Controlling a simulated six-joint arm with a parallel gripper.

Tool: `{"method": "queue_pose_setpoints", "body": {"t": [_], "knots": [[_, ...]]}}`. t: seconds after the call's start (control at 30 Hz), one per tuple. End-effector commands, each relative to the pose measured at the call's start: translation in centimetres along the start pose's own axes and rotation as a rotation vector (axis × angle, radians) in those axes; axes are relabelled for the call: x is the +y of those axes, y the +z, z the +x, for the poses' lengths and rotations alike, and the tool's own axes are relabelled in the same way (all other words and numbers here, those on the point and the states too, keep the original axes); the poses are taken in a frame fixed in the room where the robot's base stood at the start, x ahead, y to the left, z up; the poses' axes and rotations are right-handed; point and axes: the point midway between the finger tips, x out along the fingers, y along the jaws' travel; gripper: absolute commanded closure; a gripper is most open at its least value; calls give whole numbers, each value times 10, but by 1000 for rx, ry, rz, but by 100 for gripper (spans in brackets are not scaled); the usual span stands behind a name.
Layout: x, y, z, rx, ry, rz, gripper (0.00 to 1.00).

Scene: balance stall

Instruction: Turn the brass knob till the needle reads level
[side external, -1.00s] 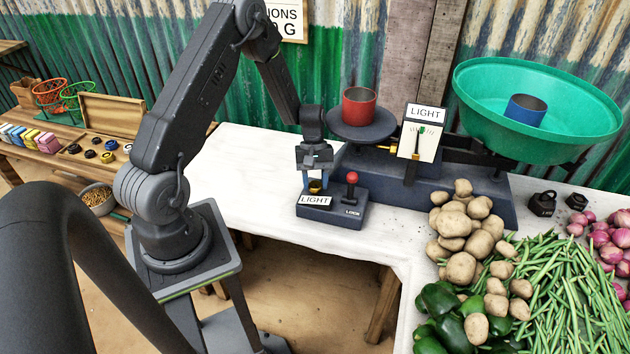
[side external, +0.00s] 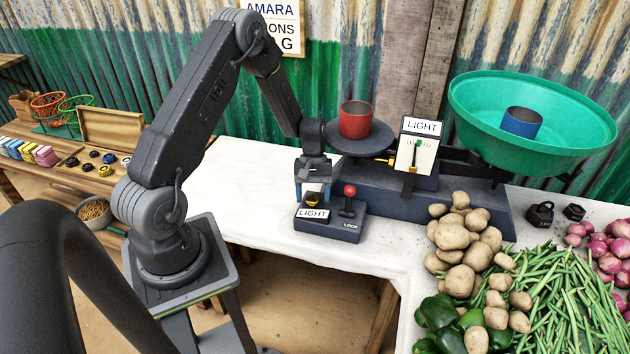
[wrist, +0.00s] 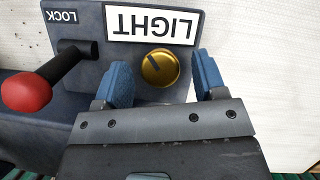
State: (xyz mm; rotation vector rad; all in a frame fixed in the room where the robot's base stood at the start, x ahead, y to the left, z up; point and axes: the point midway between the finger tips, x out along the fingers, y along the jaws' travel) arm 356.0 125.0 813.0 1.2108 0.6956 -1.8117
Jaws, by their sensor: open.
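The brass knob (wrist: 160,68) sits on the control box (side external: 345,229) beside the LIGHT label, with a dark line on its face. In the side view the knob (side external: 313,201) is just below my gripper. My gripper (wrist: 164,82) is open, its blue fingers on either side of the knob, apart from it in the wrist view. The dial (side external: 418,154) carries a LIGHT sign at its top and a green-tipped needle. The needle's exact reading is too small to tell.
A red-knobbed LOCK lever (side external: 349,200) stands right of the brass knob. Behind are a red cup (side external: 355,120) on the scale plate and a green pan (side external: 480,140) holding a blue cup (side external: 522,122). Potatoes (side external: 452,237) lie at right. The white table left of the box is clear.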

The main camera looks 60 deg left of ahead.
Motion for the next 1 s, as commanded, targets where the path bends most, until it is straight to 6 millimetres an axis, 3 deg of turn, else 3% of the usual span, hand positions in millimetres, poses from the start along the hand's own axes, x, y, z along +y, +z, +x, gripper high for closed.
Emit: {"method": "queue_pose_setpoints", "body": {"t": [0.13,0.23,0.87,1.0], "knots": [[-1,0,0,0,38,-92,35],[-1,-4,-13,3,51,-116,35],[-17,-113,-58,1,47,-114,35],[-24,-133,-71,128,21,-149,35]]}}
